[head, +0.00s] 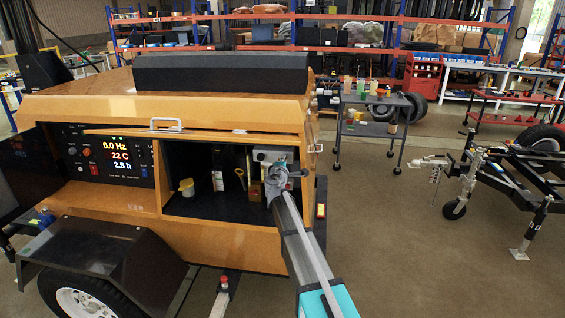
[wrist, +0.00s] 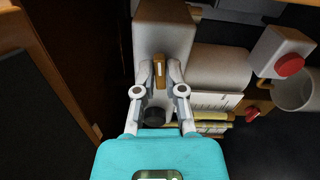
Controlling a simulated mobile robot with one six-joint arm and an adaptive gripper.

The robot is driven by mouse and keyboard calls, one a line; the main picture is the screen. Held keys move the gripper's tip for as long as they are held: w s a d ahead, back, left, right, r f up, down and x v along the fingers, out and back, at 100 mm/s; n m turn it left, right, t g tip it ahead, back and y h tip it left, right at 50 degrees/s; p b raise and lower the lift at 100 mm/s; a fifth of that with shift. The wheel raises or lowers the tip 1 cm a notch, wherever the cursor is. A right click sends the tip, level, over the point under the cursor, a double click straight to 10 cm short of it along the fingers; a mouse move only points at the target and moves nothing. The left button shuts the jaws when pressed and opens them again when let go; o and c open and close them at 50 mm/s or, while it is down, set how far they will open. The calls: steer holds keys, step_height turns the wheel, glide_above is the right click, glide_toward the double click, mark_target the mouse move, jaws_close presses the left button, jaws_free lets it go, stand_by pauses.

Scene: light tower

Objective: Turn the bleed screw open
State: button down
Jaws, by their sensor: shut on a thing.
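The bleed screw (wrist: 159,72) shows in the wrist view as a small brass-coloured tab with a pale mark, in front of a grey-white block (wrist: 165,25). My gripper (wrist: 159,76) is shut on it, with one fingertip on each side. In the head view my gripper (head: 277,178) reaches into the open compartment (head: 208,205) of the orange light tower, at its right end. There the gripper hides the screw. How far the screw is turned cannot be told.
A dark round knob (wrist: 156,117) is below the screw. The raised door (head: 200,133) edges the compartment above.

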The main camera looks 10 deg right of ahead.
steer(key=shift+w+m, duration=0.15)
steer(key=shift+m, duration=0.65)
steer(key=c, duration=0.9)
jaws_free()
steer(key=shift+o, duration=0.9)
steer(key=shift+f, duration=0.1)
steer(key=v, duration=1.2)
